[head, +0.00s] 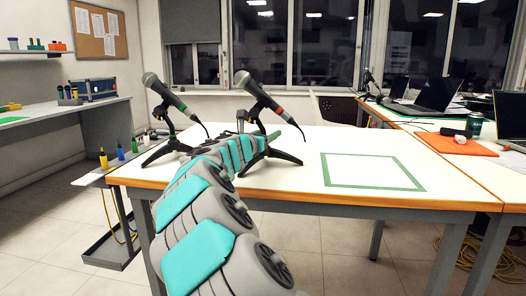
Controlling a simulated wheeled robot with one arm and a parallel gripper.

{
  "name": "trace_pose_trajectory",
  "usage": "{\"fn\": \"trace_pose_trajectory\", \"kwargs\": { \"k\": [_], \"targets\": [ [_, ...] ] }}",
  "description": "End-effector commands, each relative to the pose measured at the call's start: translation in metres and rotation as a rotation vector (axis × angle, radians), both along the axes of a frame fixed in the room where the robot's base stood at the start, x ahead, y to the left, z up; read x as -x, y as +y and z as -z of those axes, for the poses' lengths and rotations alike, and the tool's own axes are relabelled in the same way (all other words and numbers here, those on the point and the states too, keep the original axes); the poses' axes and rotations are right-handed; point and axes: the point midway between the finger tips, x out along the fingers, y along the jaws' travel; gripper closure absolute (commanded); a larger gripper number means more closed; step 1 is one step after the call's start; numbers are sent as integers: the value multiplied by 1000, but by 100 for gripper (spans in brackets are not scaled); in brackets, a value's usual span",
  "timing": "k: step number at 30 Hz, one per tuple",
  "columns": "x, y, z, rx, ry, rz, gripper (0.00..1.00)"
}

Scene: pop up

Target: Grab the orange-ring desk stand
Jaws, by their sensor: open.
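The desk stand with the orange ring (278,111) stands on the white table, right of centre in the head view. It is a black tripod holding a tilted microphone with a grey mesh head at its upper left. My arm reaches forward over the near table edge to this stand. My gripper (248,136) is at the stand's middle, just left of its post, and is open. The arm partly hides the gripper and the stand's left leg. I cannot tell whether the fingers touch the stand.
A similar stand with a green ring (182,108) and microphone stands close by on the left. A green square outline (372,186) marks clear tabletop at right. A side table on the right holds laptops (437,95), a can and an orange mat.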

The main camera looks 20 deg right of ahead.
Motion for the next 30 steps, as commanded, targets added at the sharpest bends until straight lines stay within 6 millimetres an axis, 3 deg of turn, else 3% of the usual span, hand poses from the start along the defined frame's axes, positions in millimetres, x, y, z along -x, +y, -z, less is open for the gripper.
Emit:
{"fn": "trace_pose_trajectory", "kwargs": {
  "k": [8,24,30],
  "targets": [
    [-4,-5,-2,2,-2,-1,43],
    [-4,-5,-1,2,-1,-1,100],
    [-4,-5,-1,2,-1,0,100]
  ]
}}
